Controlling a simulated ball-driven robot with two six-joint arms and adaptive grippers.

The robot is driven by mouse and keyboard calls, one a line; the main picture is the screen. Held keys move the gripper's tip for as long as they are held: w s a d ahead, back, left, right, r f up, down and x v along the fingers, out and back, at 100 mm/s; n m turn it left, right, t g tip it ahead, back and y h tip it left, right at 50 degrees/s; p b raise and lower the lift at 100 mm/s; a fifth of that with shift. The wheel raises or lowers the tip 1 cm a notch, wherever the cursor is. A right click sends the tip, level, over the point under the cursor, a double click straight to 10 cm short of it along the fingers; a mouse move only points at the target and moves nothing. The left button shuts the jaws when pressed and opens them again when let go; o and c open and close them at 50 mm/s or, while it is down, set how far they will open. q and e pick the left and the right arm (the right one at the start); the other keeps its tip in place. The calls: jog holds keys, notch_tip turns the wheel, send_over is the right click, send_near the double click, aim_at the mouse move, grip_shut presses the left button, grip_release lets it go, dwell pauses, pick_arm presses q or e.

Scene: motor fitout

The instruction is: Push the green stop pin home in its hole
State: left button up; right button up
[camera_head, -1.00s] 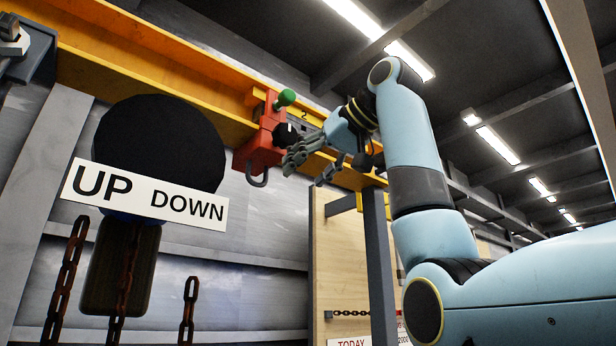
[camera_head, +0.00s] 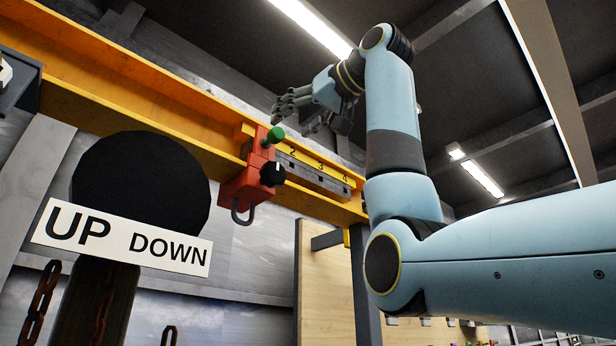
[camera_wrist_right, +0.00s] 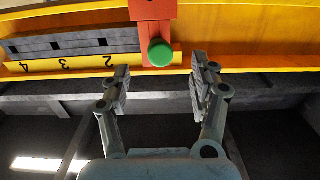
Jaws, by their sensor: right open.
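The green stop pin (camera_head: 275,134) shows its round head at the top of the red block (camera_head: 246,182) on the yellow beam. How deep the pin sits in its hole cannot be told, and the hole is hidden. My right gripper (camera_head: 301,112) is up and to the right of the pin in the head view, apart from it. In the right wrist view my right gripper (camera_wrist_right: 160,82) is open and empty, with the green pin head (camera_wrist_right: 160,53) beyond the gap between its fingertips. My left gripper is out of view.
A black knob (camera_head: 272,174) sticks out of the red block, and a hook hangs below. A grey notched bar (camera_head: 312,172) with numbers runs right along the yellow beam (camera_head: 130,88). An UP/DOWN sign (camera_head: 122,238) crosses a black disc. A wooden board (camera_head: 327,270) stands lower right.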

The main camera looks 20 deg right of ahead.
aim_at(280, 133)
jog(key=x, duration=0.4)
jog(key=shift+w+a+f+p, duration=0.1)
jog(key=shift+w+p, duration=0.25)
jog(key=shift+x, duration=1.1)
grip_shut()
jog(key=shift+b+v, duration=1.05)
jog(key=shift+v, duration=0.8)
jog(key=b+v, duration=0.3)
jog(key=v, duration=0.3)
jog(key=shift+s, duration=0.1)
